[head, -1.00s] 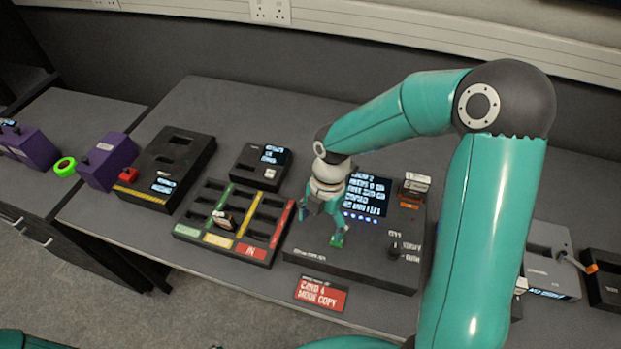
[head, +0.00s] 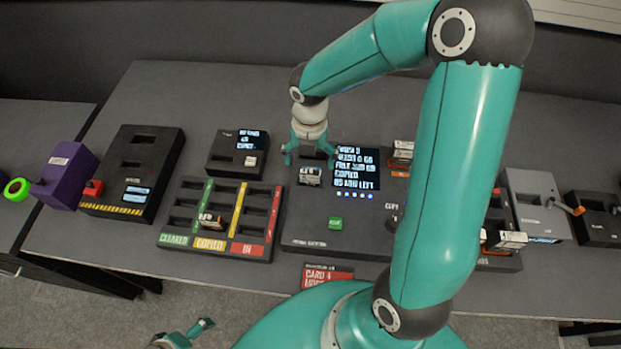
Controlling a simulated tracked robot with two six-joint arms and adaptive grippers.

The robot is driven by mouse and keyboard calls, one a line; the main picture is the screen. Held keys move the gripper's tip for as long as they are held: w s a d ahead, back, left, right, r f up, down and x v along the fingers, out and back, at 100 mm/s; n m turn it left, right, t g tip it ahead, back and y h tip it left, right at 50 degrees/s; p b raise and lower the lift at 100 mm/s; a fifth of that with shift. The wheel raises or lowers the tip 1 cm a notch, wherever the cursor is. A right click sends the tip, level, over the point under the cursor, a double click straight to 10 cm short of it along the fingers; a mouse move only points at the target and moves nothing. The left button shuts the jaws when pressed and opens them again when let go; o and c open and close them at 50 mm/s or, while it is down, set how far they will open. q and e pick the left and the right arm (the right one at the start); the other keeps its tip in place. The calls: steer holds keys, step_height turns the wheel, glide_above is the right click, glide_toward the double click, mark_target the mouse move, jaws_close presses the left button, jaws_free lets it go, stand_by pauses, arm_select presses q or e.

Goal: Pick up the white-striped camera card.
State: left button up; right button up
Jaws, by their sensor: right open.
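A small card with a white label (head: 310,176) stands in a slot at the left of the black copy station (head: 300,232). Another small card (head: 211,222) sits in the middle of the sorting tray (head: 173,238). White and orange cards (head: 402,152) are stacked at the back right of the station. The stripes are too small to tell which card is white-striped. My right gripper (head: 310,158) is open, fingers pointing down, just behind the white-labelled card. I cannot tell whether it touches. My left gripper (head: 184,334) is partly in view at the bottom edge.
A green button (head: 335,223) and a lit screen (head: 356,168) are on the station. A small black box (head: 222,153) is left of my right gripper. A card (head: 513,240) shows right of my arm, which hides part of the station's right side.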

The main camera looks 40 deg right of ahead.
mark_target(309, 171)
steer(key=f+b, duration=0.1)
steer(key=f, duration=0.1)
steer(key=f+b, duration=0.4)
steer(key=shift+w+d+f, duration=0.1)
steer(key=shift+w+f, duration=0.15)
steer(key=shift+f, duration=0.05)
steer(key=shift+r, duration=0.1)
steer(key=c, duration=1.3)
steer(key=shift+o, duration=0.2)
steer(key=shift+r, duration=0.1)
